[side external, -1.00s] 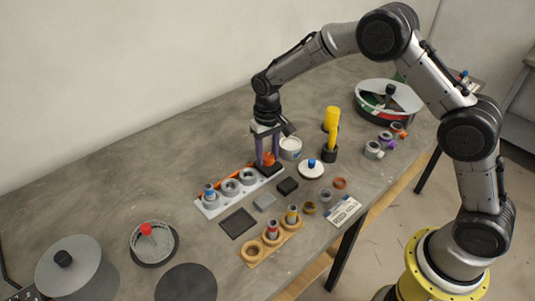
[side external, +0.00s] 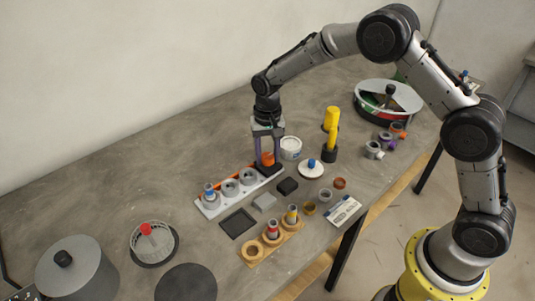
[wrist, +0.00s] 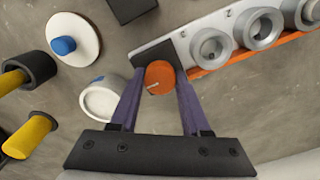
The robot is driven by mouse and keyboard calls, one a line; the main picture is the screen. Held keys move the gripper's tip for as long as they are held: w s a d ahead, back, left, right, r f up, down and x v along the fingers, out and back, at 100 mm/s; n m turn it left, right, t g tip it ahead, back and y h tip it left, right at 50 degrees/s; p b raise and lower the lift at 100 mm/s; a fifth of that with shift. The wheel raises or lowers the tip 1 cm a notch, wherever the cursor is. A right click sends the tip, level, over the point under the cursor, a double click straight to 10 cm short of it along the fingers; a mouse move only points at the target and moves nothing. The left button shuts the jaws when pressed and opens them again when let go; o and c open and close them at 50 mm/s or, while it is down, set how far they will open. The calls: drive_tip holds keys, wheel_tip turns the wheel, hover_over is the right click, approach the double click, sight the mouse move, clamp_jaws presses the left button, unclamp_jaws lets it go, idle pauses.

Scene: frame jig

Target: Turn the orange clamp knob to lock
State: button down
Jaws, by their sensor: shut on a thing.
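The orange clamp knob (wrist: 159,78) sits on a black block (wrist: 157,54) at the end of the white jig rail (wrist: 188,50). It also shows in the side view (side external: 267,159), partly hidden by the fingers. A pale mark line lies on the knob's top. My gripper (wrist: 160,86) points down over it, with its purple fingers on either side, shut on the knob. In the side view my gripper (side external: 268,158) stands at the far end of the rail.
The rail carries several grey rings (side external: 229,187) and an orange strip along one edge. A white cup (side external: 290,149) stands close beside my gripper. A yellow-handled tool (side external: 331,130) and a white disc with a blue knob (side external: 311,169) are to the right.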

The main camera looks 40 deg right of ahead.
sight(268, 156)
drive_tip(key=shift+c, duration=1.8)
unclamp_jaws()
drive_tip(key=shift+r, duration=0.1)
wheel_tip(268, 156, up, 14)
